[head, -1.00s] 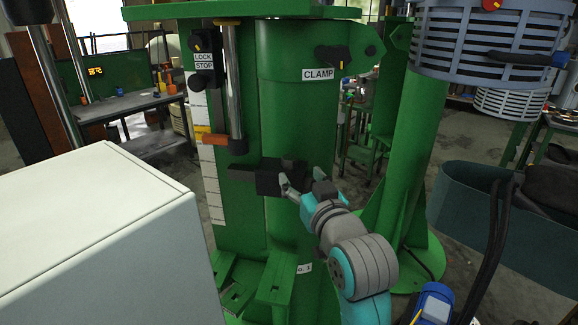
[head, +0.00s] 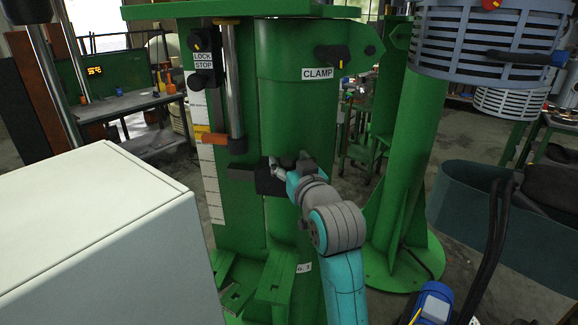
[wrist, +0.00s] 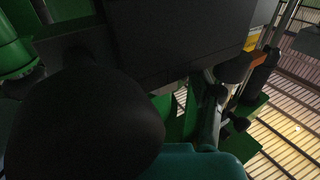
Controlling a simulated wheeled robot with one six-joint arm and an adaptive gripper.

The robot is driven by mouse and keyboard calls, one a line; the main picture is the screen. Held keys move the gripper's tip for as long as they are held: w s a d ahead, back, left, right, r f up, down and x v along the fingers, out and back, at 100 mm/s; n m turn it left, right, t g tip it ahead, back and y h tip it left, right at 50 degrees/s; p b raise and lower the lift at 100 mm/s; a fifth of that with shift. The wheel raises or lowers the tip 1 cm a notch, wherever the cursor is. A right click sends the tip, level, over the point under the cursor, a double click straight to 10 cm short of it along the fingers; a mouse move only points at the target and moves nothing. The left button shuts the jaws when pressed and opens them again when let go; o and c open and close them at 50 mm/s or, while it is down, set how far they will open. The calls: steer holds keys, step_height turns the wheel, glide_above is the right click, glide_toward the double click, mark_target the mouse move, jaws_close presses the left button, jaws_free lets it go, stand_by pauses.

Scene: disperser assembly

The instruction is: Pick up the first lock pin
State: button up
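A black bracket (head: 241,174) sticks out from the front of the green column, below the lock-stop lever. A small dark knob-like piece (head: 288,159) shows on top of it; it may be a lock pin, but I cannot tell its shape. My gripper (head: 290,168) is at the bracket, its fingers apart on either side of that piece. I see no clear contact, and the gripper hides part of the bracket. In the wrist view, a large dark block (wrist: 180,40) fills the top and a dark rounded shape covers the left; no pin is clearly visible there.
The green column (head: 290,110) carries a CLAMP lever (head: 341,55) and a lock-stop lever (head: 202,68). An orange-tipped part (head: 215,139) sits by the white scale, above left of the bracket. A large white box (head: 110,240) fills the lower left. Another green column stands right.

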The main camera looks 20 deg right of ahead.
jaws_close()
